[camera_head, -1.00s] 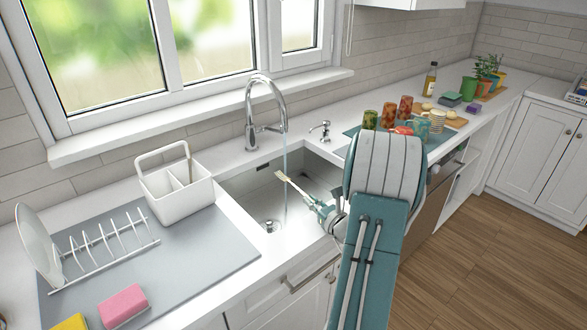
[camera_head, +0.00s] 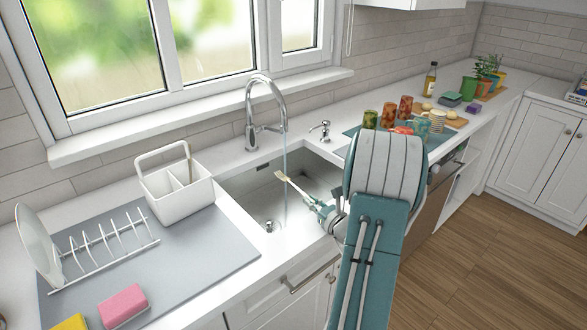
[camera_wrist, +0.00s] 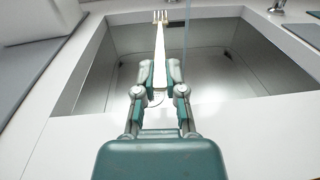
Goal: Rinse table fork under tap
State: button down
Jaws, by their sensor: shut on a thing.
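My gripper (camera_head: 326,212) is shut on the table fork (camera_head: 289,182) and holds it over the sink (camera_head: 254,207). In the wrist view the fork (camera_wrist: 160,47) points away from my gripper (camera_wrist: 159,74), with its tines at the top. The tap (camera_head: 261,105) is a curved chrome spout behind the sink. A thin water stream (camera_head: 285,175) falls from it. In the head view the tines are close to the stream; in the wrist view the stream (camera_wrist: 188,28) passes just right of the fork. I cannot tell whether they touch.
A white caddy (camera_head: 179,200) and a plate rack (camera_head: 110,247) stand left of the sink on a grey mat (camera_head: 205,262). A pink sponge (camera_head: 123,306) lies in front. Several mugs stand right of the sink.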

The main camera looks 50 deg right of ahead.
jog(key=shift+s+a+r, duration=0.75)
jog(key=shift+a+r, duration=0.2)
jog(key=shift+a, duration=0.05)
jog(key=shift+s+a+r, duration=0.7)
jog(key=shift+a+r, duration=0.25)
jog(key=shift+s, duration=0.1)
